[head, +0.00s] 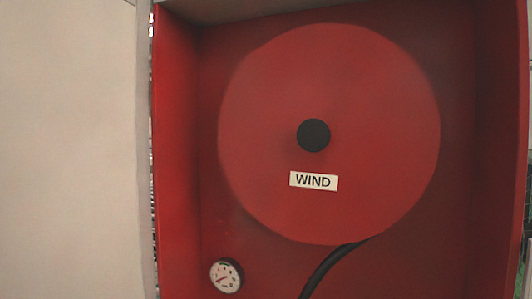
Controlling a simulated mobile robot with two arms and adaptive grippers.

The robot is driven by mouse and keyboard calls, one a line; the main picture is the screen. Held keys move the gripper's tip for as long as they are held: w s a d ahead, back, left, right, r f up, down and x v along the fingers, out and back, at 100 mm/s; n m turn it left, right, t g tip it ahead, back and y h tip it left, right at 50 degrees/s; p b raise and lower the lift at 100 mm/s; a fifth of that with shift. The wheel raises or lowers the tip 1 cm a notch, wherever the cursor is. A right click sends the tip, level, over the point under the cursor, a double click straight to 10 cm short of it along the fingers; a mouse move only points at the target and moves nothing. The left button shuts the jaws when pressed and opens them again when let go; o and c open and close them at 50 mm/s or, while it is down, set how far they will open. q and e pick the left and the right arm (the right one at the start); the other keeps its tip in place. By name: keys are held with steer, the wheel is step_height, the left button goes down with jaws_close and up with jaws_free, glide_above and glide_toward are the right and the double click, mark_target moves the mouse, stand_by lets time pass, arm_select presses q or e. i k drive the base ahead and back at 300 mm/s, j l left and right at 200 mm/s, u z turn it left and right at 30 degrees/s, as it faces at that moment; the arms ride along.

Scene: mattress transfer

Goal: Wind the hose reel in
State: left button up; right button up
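A large round red hose reel (380,90) fills the middle of the head view, inside a red cabinet. A black round hub (313,135) sits at its centre. A white label reading "WIND" (313,181) is on its face, just below the hub. A black hose (330,264) comes out from under the reel's lower edge and runs down to the left, out of the frame. The rest of the hose is hidden. Neither of my grippers shows in this view.
The red cabinet (176,150) has side walls at left and right of the reel. A round white gauge (227,275) is at its lower left. A pale flat surface (65,150) takes up the left side of the view.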

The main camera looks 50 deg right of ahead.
mark_target(329, 134)
steer(key=z, duration=1.7)
steer(key=k, duration=0.1)
